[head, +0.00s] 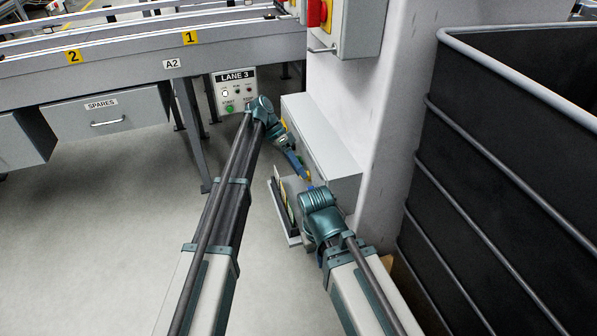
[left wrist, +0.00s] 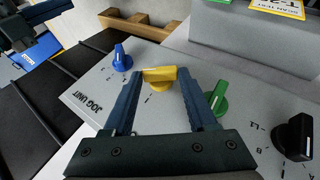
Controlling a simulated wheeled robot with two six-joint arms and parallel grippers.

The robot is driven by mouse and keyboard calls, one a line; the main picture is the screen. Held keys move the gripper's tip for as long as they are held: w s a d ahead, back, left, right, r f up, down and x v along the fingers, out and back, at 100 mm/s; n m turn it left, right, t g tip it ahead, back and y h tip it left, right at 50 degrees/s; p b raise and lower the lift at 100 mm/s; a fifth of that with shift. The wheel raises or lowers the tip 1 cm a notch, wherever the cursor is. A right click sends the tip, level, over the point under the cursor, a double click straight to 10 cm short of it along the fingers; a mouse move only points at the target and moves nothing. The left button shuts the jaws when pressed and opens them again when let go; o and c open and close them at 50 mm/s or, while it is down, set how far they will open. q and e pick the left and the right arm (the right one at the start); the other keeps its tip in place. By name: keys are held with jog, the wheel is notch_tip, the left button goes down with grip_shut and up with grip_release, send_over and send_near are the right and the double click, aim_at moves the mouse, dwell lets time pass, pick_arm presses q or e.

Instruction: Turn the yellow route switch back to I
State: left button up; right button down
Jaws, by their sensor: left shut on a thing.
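The yellow route switch (left wrist: 160,76) is a bar-shaped knob on the grey panel marked JOG UNIT (left wrist: 88,92), seen in the left wrist view. Its bar lies roughly across the picture, between my fingertips. My left gripper (left wrist: 163,82) is shut on it; in the head view the gripper (head: 302,172) is low beside the grey housing. The marks around the switch are small and partly covered, so I cannot read its position. My right arm (head: 320,205) comes in from the lower right in the head view; I cannot make out its fingers.
A blue knob (left wrist: 122,59), a green knob (left wrist: 217,98) and a black knob (left wrist: 296,138) share the panel. A grey housing (head: 318,140) and pillar stand beside the arms. A dark railed bin (head: 500,150) is at right. Open floor (head: 110,230) lies at left.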

dwell(0.3)
pick_arm(q)
jog(key=o, duration=1.4)
jog(key=shift+c, duration=0.2)
jog(key=p+v, duration=1)
jog(key=v, duration=0.3)
jog(key=shift+w+a+r, duration=0.2)
jog(key=shift+a+r, duration=0.05)
